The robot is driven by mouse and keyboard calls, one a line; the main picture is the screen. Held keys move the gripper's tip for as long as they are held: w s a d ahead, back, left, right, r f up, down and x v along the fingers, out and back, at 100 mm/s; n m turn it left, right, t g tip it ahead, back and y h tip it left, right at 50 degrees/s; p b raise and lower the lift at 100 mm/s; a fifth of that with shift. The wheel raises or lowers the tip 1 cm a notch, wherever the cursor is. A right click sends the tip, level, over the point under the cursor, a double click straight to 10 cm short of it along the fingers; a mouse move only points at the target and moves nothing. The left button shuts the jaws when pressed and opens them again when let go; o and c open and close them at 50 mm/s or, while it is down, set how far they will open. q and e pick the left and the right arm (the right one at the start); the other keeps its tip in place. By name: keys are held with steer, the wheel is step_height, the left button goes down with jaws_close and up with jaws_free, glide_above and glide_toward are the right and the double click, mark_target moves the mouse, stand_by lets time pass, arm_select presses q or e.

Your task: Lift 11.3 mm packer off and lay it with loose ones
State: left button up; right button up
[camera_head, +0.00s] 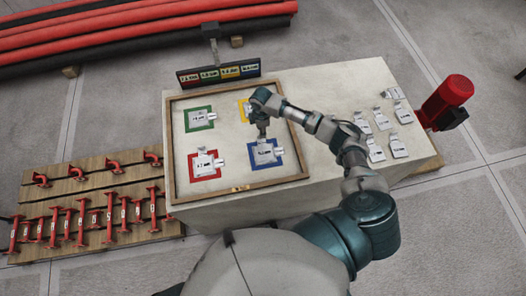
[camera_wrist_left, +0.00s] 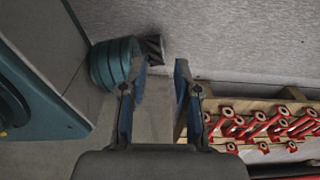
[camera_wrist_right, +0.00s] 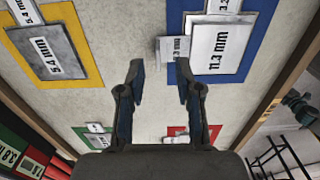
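The 11.3 mm packer (camera_wrist_right: 218,50) is a pale plate lying on the blue square (camera_wrist_right: 263,45) in the right wrist view. A small labelled tab (camera_wrist_right: 173,48) sticks out at its left side, just beyond the fingertips. In the head view the blue square (camera_head: 285,160) is at the tray's front right, partly hidden by my right gripper (camera_head: 262,132). My right gripper (camera_wrist_right: 160,72) is open and empty, its fingers apart above the tray. The loose packers (camera_head: 375,148) lie on the right part of the table. My left gripper (camera_wrist_left: 160,70) is open and empty, away from the tray.
The wood-rimmed tray (camera_head: 172,150) also has green (camera_head: 187,118), yellow (camera_head: 241,107) and red (camera_head: 193,170) squares with packers. A label board (camera_head: 218,72) stands behind it. A red motor (camera_head: 448,97) is at the table's right.

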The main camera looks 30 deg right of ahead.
step_height(320, 180, down, 3)
steer(key=shift+w, duration=0.1)
steer(key=shift+d+f, duration=0.15)
steer(key=shift+f, duration=0.15)
steer(key=shift+d+f, duration=0.1)
steer(key=shift+d, duration=0.05)
jaws_close()
arm_select(q)
steer(key=shift+w+d+r, duration=0.15)
steer(key=shift+w+d, duration=0.15)
steer(key=shift+w, duration=0.35)
arm_select(e)
steer(key=shift+a, duration=0.25)
steer(key=shift+r, duration=0.2)
